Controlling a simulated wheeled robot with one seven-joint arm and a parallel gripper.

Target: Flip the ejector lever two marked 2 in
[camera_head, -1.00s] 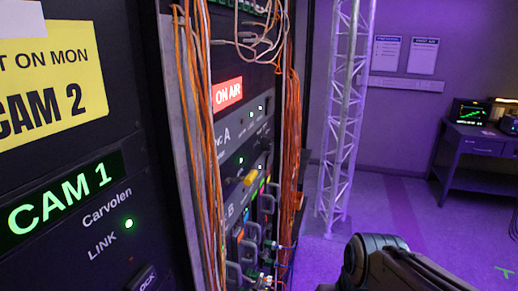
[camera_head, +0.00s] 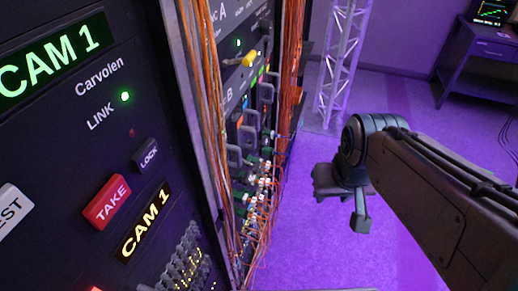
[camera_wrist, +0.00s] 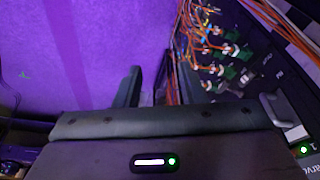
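In the head view, several grey looped levers or handles (camera_head: 250,138) stand out from the module fronts in the rack. Their numbers are too small to read, so I cannot tell which is lever 2. In the wrist view, a grey lever (camera_wrist: 274,108) stands at the right edge of my gripper's body, close to a green light. My gripper (camera_head: 361,212) hangs in the aisle, right of and apart from the rack front. In the wrist view, a dark finger (camera_wrist: 129,88) shows above its body. The finger gap is unclear, and I see nothing held.
Orange cables (camera_head: 291,75) hang down beside the modules, and plugged connectors (camera_head: 258,195) crowd below the levers. A dark panel with a red TAKE button (camera_head: 107,201) stands near at left. A white truss (camera_head: 341,65) rises behind. The purple floor (camera_head: 310,235) is mostly clear.

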